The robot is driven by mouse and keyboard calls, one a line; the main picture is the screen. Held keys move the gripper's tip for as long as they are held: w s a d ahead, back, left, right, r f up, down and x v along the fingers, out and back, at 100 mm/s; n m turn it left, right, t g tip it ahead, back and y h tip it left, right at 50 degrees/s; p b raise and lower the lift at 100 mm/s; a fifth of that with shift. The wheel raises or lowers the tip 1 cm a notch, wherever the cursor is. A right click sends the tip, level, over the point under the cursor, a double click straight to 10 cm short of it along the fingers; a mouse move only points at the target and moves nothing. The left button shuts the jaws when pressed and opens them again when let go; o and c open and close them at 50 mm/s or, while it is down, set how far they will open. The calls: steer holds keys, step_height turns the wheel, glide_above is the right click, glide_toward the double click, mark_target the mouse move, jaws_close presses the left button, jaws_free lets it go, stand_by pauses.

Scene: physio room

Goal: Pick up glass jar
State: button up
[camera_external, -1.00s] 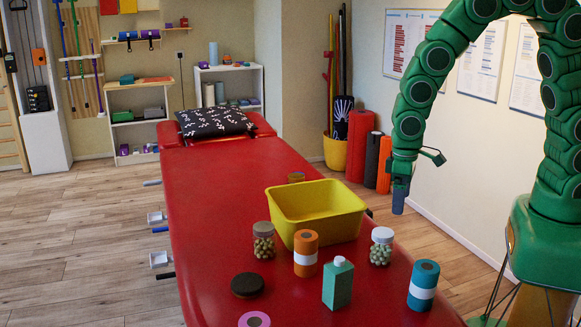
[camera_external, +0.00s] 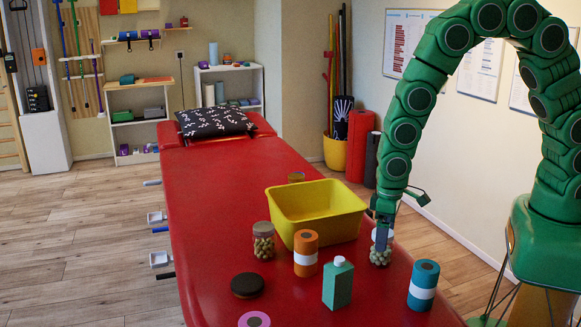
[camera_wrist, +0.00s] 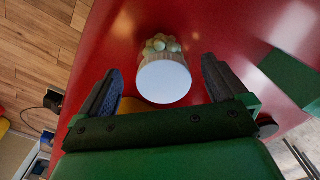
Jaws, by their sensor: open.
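A glass jar (camera_external: 380,259) with a white lid and pale green contents stands upright on the red treatment table (camera_external: 215,200), right of the yellow bin. In the wrist view, the jar's white lid (camera_wrist: 164,82) lies between my two fingers, with a gap on either side. My gripper (camera_external: 382,240) is open, points down over this jar and partly hides its lid. A second glass jar (camera_external: 263,243) with a brownish lid and similar contents stands at the bin's left front corner, away from my gripper.
The yellow bin (camera_external: 316,225) stands close to the left of my gripper. The far table half is mostly clear.

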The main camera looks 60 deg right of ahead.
steer(key=shift+a+f, duration=0.15)
steer(key=shift+f, duration=2.3)
steer(key=c, duration=1.3)
steer(key=shift+o, duration=0.2)
steer(key=shift+r, duration=0.1)
